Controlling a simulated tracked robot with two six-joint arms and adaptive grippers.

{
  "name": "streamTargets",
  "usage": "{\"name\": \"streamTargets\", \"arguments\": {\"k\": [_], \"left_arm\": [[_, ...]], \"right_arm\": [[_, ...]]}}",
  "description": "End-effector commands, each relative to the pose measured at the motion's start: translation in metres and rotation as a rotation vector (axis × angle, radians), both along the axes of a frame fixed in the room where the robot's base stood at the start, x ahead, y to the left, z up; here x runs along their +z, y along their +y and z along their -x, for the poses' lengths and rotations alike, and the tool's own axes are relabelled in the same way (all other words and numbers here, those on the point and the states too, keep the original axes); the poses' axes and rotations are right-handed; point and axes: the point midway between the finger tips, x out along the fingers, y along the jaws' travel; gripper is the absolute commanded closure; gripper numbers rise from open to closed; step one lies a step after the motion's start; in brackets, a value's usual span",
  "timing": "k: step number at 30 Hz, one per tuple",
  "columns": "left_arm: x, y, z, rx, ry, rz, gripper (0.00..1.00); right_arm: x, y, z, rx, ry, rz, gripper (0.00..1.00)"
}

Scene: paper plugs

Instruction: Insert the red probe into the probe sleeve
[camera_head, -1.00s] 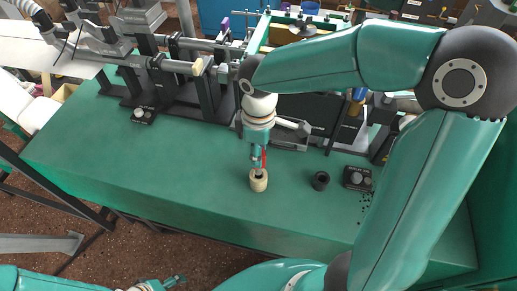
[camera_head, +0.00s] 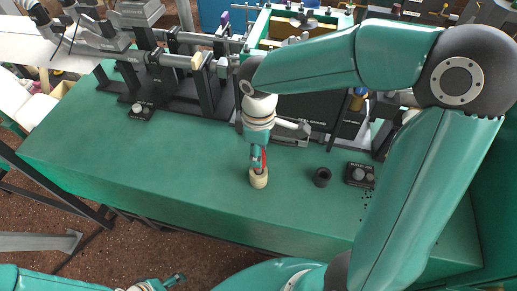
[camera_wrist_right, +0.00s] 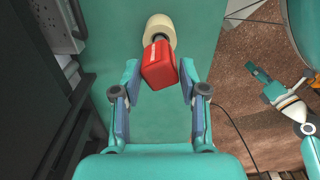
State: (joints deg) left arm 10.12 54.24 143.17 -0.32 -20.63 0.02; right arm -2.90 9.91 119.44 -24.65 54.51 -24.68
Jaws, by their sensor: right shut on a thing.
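The red probe (camera_head: 263,158) is a red block with a dark shaft, and it also shows in the right wrist view (camera_wrist_right: 158,68). My right gripper (camera_head: 258,163) is shut on it, one finger on each side. The probe's dark end is at the mouth of a short beige cylinder (camera_head: 258,178) on the green bench; how deep it sits is hidden. A dark hollow cylinder (camera_head: 322,177) stands open to the right. I cannot tell for sure which cylinder is the probe sleeve. My left gripper (camera_head: 175,279) is low at the bottom edge, away from these; its fingers are too small to judge.
A small black box with knobs (camera_head: 360,175) stands right of the dark cylinder, with small dark specks by it. Dark machinery (camera_head: 300,118) lines the back of the green bench (camera_head: 150,180). The bench's left and front parts are clear.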

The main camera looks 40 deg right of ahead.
Motion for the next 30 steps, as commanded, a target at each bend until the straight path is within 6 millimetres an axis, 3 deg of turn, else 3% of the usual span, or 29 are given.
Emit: {"name": "streamTargets", "arguments": {"k": [30], "left_arm": [[-0.02, 0.0, 0.0, 0.0, 0.0, 0.0, 0.22]], "right_arm": [[-0.024, 0.0, 0.0, 0.0, 0.0, 0.0, 1.0]]}}
